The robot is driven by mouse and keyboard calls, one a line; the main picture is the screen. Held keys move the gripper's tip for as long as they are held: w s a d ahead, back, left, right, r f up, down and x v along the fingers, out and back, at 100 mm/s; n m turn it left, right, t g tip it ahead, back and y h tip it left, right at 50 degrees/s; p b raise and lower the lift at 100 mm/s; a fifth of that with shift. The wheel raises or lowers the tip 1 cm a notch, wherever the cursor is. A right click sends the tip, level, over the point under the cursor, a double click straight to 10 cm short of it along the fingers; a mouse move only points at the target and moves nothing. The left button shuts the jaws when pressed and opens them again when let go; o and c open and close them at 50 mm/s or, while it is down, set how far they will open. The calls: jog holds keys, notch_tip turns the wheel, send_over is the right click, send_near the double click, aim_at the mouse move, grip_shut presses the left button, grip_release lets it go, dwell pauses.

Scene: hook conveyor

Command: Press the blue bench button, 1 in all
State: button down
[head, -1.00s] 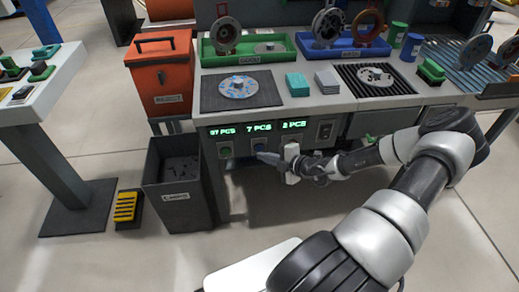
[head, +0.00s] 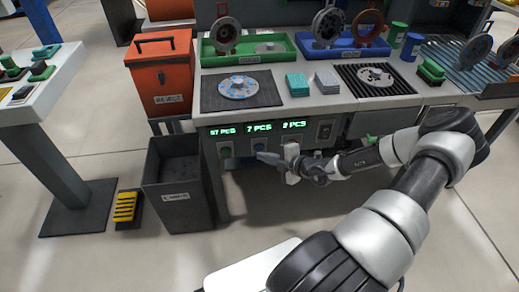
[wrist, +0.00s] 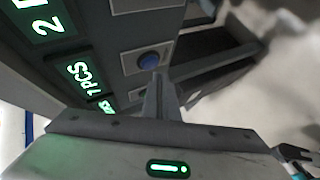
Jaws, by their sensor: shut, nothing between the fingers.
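The blue bench button (wrist: 149,61) is a round dome on a light square plate on the bench's front panel, in the upper middle of the wrist view. In the head view the blue button (head: 258,147) shows small under the middle counter, just above my fingertips. My gripper (head: 261,156) is shut and empty, reaching leftward along the bench front. In the wrist view the closed fingertips of my gripper (wrist: 160,76) are just below the button and slightly to its right. I cannot tell whether they touch it.
A green button (head: 225,150) is left of the blue one, and a dark switch (head: 324,131) is to the right. Lit green counters (head: 259,128) sit above. A dark bin (head: 181,190) stands at left below an orange reject box (head: 163,85). Trays and discs cover the benchtop.

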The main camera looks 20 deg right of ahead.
jog(key=shift+w, duration=0.15)
dwell(0.3)
jog(key=shift+w+d, duration=0.15)
jog(key=shift+w, duration=0.1)
jog(key=shift+w+d, duration=0.1)
jog(key=shift+w, duration=0.3)
dwell(0.6)
jog(key=shift+s+p, duration=0.15)
jog(key=shift+p, duration=0.3)
jog(key=shift+s+a+p, duration=0.2)
jog(key=shift+s+p, duration=0.3)
jog(key=shift+s, duration=0.15)
jog(key=shift+s+a+p, duration=0.25)
jog(key=shift+s+p, duration=0.25)
jog(key=shift+s, duration=0.3)
jog(key=shift+s+a+p, duration=0.2)
jog(key=shift+s+p, duration=0.3)
jog(key=shift+s, duration=0.3)
jog(key=shift+s+a+p, duration=0.25)
jog(key=shift+s+p, duration=0.25)
jog(key=shift+s, duration=0.3)
